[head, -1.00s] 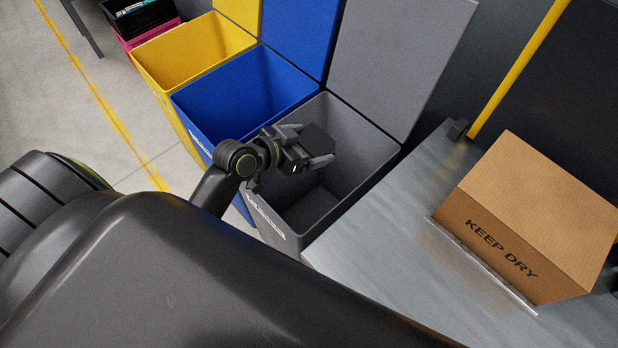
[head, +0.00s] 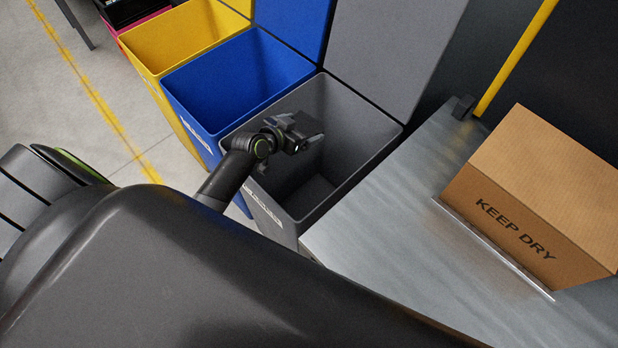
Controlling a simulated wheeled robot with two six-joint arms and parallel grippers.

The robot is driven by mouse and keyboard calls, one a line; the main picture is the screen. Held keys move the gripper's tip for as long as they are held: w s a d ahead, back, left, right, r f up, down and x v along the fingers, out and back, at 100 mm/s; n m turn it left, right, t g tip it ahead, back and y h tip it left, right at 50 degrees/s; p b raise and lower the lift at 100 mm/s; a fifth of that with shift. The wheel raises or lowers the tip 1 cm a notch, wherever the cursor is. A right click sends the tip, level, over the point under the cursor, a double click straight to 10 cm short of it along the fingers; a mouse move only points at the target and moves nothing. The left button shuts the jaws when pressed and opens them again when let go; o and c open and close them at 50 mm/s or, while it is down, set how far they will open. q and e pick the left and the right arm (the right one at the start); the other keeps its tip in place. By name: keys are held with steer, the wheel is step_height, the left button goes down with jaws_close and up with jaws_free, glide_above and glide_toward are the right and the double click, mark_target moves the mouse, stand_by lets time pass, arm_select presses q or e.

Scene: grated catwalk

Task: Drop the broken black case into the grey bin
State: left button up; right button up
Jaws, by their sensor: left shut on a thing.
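The grey bin (head: 362,165) stands open in the middle of the head view, with its grey lid (head: 390,45) raised behind it. My left gripper (head: 306,132) is over the bin's opening, near its left side. It is shut on the black case (head: 300,123), a small dark piece that is partly hidden by the fingers. The break in the case cannot be made out. The visible floor of the bin looks empty. My right gripper is not in view.
A blue bin (head: 235,80) and a yellow bin (head: 180,38) stand open to the left of the grey one. A metal table (head: 400,235) at the right carries a cardboard box (head: 530,215) marked KEEP DRY. A yellow post (head: 515,58) rises behind the table.

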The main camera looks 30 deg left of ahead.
arm_select(q)
step_height(320, 180, down, 4)
steer(key=shift+r+b, duration=0.25)
steer(key=shift+b, duration=0.85)
steer(key=shift+r, duration=0.1)
steer(key=o, duration=0.7)
steer(key=p+v, duration=0.1)
steer(key=v, duration=1.6)
steer(key=shift+s, duration=0.25)
steer(key=shift+d, duration=0.1)
